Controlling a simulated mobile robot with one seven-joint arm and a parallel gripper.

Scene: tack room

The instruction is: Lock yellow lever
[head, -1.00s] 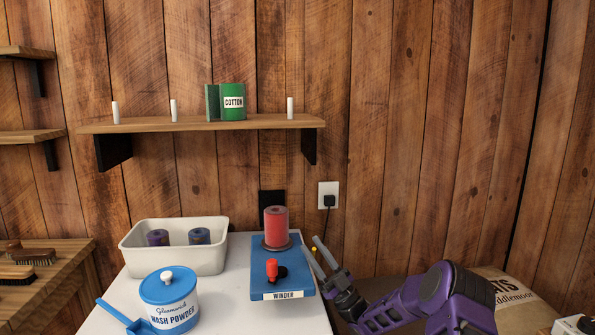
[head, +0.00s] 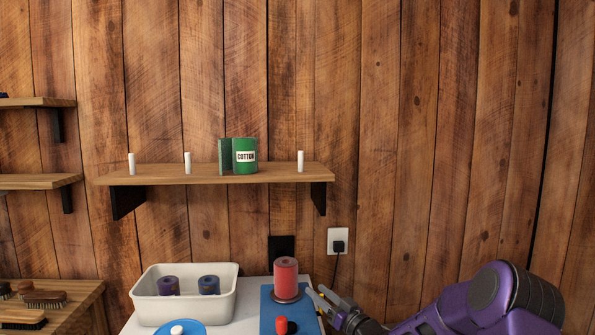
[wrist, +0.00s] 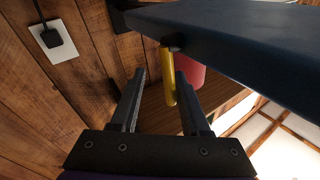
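The yellow lever (wrist: 168,75) shows in the wrist view, attached at a dark pivot on the side of the blue winder base (wrist: 235,45). My gripper (wrist: 160,76) is open, with the lever's free end between its two fingers. A gap shows on the left; whether the right finger touches the lever I cannot tell. In the head view my gripper (head: 322,299) is at the right side of the winder base (head: 267,310), beside the red spool (head: 286,278). A red knob (head: 282,325) is at the winder's front, partly cut off by the frame.
A white bin (head: 185,314) with two dark rolls stands left of the winder. A blue lid (head: 180,328) shows at the lower edge. A wall socket with a plug (head: 338,242) is behind my gripper. A shelf (head: 220,175) holds a green cotton box (head: 239,156).

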